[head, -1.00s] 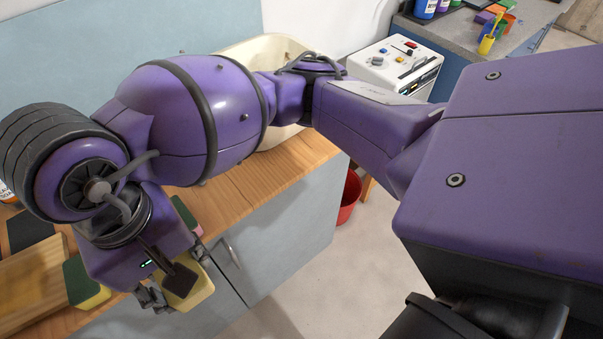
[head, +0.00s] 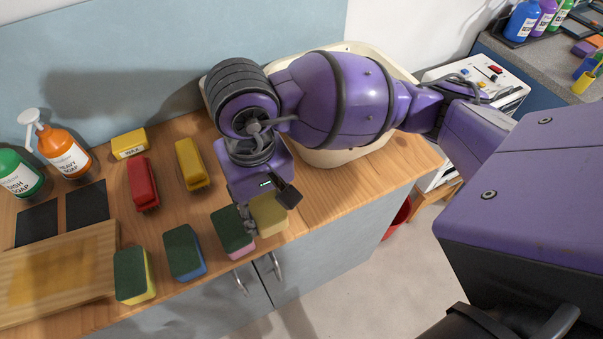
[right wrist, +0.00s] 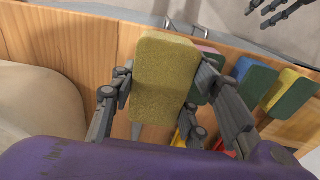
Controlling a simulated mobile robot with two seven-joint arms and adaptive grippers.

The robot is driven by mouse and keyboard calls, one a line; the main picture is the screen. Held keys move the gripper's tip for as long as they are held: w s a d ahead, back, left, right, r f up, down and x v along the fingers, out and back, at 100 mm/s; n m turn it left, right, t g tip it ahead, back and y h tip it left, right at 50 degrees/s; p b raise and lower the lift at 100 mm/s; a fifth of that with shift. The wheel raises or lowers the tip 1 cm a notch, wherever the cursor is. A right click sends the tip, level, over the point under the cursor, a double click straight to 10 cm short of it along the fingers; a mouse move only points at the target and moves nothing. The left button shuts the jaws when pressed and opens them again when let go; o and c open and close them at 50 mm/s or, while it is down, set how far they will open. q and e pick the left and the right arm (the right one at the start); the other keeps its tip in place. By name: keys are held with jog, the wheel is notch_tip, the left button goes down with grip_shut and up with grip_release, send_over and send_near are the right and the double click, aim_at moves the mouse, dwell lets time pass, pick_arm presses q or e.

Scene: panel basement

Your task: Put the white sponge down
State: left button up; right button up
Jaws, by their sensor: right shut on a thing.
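The sponge in my right gripper looks pale yellow, not clearly white. In the head view this white sponge (head: 269,214) is at the counter's front edge, right beside the green-and-pink sponge (head: 231,231). In the right wrist view the sponge (right wrist: 165,78) stands between the two fingers of my right gripper (right wrist: 168,85), shut on it. I cannot tell whether its underside touches the wood. My left gripper (right wrist: 257,18) shows only at the top right corner of the right wrist view, fingers apart and empty.
Green-topped sponges with blue (head: 185,252) and yellow (head: 135,275) undersides continue the row leftward. A cream basin (head: 345,155) stands behind my right arm. The wooden counter (head: 345,192) is clear to the right.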

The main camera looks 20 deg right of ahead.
aim_at(275, 203)
jog(key=f, duration=0.1)
jog(key=w+d+f, duration=0.1)
jog(key=d+f, duration=0.1)
jog(key=shift+w+d+f, duration=0.2)
jog(key=shift+d+f, duration=0.05)
jog(key=shift+f, duration=0.05)
jog(key=f, duration=0.3)
jog(key=shift+w+d+f, duration=0.2)
jog(key=shift+d+f, duration=0.1)
jog(key=shift+f, duration=0.25)
jog(key=o, duration=0.7)
jog(key=shift+f, duration=0.1)
jog(key=o, duration=0.4)
pick_arm(q)
jog(key=shift+w+r, duration=0.1)
jog(key=shift+w, duration=0.2)
